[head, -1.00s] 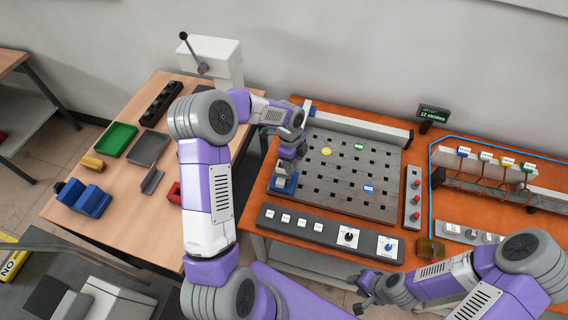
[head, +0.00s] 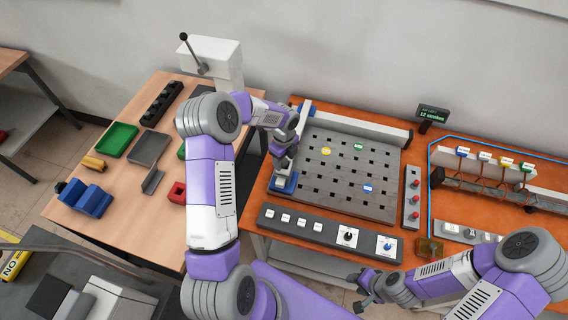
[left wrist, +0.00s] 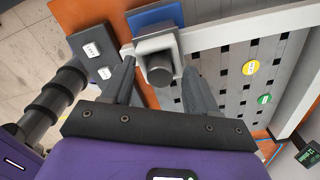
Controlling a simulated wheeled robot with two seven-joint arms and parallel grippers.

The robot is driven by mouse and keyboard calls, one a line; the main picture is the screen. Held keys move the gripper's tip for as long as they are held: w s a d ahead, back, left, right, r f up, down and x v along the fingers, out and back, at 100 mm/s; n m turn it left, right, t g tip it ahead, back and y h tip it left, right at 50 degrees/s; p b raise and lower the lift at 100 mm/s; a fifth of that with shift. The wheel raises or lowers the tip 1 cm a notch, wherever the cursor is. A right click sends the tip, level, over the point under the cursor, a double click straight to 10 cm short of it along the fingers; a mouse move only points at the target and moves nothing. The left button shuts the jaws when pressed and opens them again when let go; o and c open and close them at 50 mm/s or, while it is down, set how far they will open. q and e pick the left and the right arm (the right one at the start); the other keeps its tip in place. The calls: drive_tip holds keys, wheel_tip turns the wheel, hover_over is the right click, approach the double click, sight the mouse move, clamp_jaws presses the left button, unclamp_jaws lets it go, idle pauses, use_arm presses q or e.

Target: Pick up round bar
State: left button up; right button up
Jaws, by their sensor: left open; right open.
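The round bar (left wrist: 159,76) shows its dark grey round end in the left wrist view, by a light grey holder with a blue base (left wrist: 153,15). In the head view the blue base (head: 284,184) sits at the left edge of the perforated grey plate, and the bar is hidden by my gripper. My left gripper (head: 281,163) is open above the holder. In the left wrist view its two fingers (left wrist: 157,88) stand on either side of the bar end; I cannot tell whether they touch it. My right gripper (head: 362,291) is open and empty at the front of the orange table.
The perforated plate (head: 340,205) carries yellow, green and blue round markers. A switch panel (head: 330,236) runs along its front, and a red-button box (head: 412,199) stands to its right. A wooden table (head: 135,225) at left holds trays and blocks, including a red one (head: 177,193).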

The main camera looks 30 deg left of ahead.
use_arm(q)
clamp_jaws()
idle(0.3)
